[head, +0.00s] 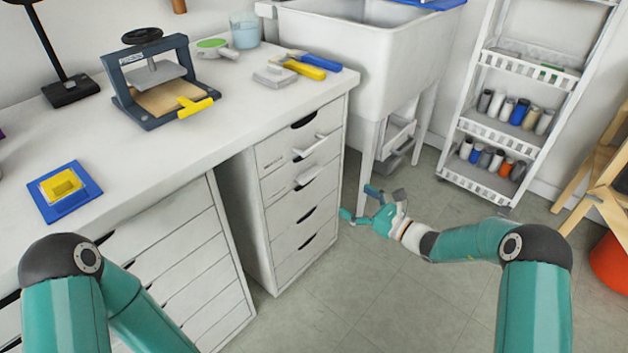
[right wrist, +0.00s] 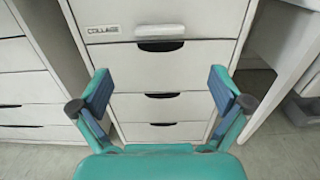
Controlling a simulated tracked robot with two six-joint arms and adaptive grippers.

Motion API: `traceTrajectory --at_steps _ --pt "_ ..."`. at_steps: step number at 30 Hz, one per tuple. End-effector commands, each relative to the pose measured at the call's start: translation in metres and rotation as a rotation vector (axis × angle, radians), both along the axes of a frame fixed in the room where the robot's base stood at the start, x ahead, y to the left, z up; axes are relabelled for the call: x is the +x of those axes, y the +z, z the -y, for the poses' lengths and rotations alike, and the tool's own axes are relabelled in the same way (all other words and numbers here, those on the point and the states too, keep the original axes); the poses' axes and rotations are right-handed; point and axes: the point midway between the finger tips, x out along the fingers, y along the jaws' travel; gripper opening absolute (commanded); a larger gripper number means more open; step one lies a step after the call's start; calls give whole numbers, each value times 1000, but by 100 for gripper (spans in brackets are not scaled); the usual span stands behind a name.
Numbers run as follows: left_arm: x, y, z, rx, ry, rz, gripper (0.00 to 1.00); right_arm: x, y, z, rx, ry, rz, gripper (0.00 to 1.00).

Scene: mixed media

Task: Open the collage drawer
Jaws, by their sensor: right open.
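The collage drawer (right wrist: 205,25), marked with a COLLAGE label, is in a white drawer cabinet (head: 258,225) and looks shut. A pale handle (right wrist: 158,31) sticks out from its front above a dark slot. In the head view the labels are too small to read. My right gripper (head: 358,203) is open and empty in front of the cabinet's right side, apart from it. In the right wrist view its spread fingers (right wrist: 163,92) face the drawer fronts, below the collage handle. My left gripper is out of view.
A sink (head: 350,50) on legs stands right of the cabinet, and a shelf rack (head: 497,128) with bottles beyond it. The counter (head: 215,110) holds a small press (head: 160,85) and tools. The floor (head: 390,280) in front is clear.

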Motion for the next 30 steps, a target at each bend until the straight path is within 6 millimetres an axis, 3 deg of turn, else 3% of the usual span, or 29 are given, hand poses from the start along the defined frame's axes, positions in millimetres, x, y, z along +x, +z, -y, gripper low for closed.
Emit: traceTrajectory --at_steps 17,30 --pt "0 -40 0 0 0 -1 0 84 -3 -86 -1 2 4 100" --pt "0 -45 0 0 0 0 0 102 0 -102 -1 0 -1 100"
